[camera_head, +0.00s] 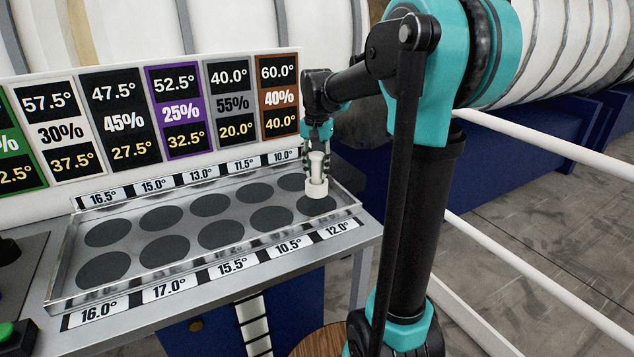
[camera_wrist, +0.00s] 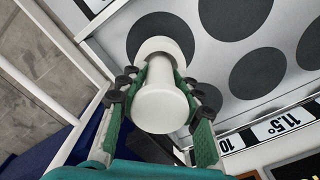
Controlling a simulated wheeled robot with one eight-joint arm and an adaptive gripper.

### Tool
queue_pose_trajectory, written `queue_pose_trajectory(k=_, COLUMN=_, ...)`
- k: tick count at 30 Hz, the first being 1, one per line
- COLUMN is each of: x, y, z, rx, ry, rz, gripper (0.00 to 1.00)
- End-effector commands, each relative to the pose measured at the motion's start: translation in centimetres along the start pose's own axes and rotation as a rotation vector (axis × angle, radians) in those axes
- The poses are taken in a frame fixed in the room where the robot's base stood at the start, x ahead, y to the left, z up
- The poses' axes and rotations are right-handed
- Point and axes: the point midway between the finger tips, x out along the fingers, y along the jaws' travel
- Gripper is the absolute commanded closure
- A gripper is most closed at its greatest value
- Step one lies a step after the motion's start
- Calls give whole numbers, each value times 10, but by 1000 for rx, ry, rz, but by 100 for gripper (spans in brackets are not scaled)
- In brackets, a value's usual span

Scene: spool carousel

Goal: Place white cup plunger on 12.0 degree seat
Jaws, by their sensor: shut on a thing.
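The white cup plunger (camera_head: 317,190) is upright at the front right corner of the tray, cup end down. My gripper (camera_head: 318,152) is shut on its stem from above. In the wrist view my gripper (camera_wrist: 158,88) has a finger on each side of the plunger (camera_wrist: 160,105). The 12.0 degree seat (camera_head: 318,207) is a dark round spot beside the 12.0° label (camera_head: 340,228). The cup is over this seat and partly hides it. I cannot tell whether the cup touches it.
The clear-walled tray (camera_head: 75,220) has two rows of dark round seats, which look empty. Labels run along both long sides. A sign panel (camera_head: 110,165) with coloured cards stands behind it. White rails (camera_head: 540,150) lie to the right.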

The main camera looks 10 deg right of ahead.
Motion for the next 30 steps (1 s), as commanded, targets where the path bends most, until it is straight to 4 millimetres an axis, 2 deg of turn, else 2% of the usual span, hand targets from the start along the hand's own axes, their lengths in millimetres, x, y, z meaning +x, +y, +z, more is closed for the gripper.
queue_pose_trajectory(k=12, x=42, y=0, z=0, rx=0, ry=0, rz=0, gripper=100)
queue_pose_trajectory(k=24, x=47, y=0, z=0, rx=0, ry=0, rz=0, gripper=100)
queue_pose_trajectory(k=25, x=46, y=0, z=0, rx=0, ry=0, rz=0, gripper=62)
queue_pose_trajectory(k=30, x=46, y=0, z=0, rx=0, ry=0, rz=0, gripper=44)
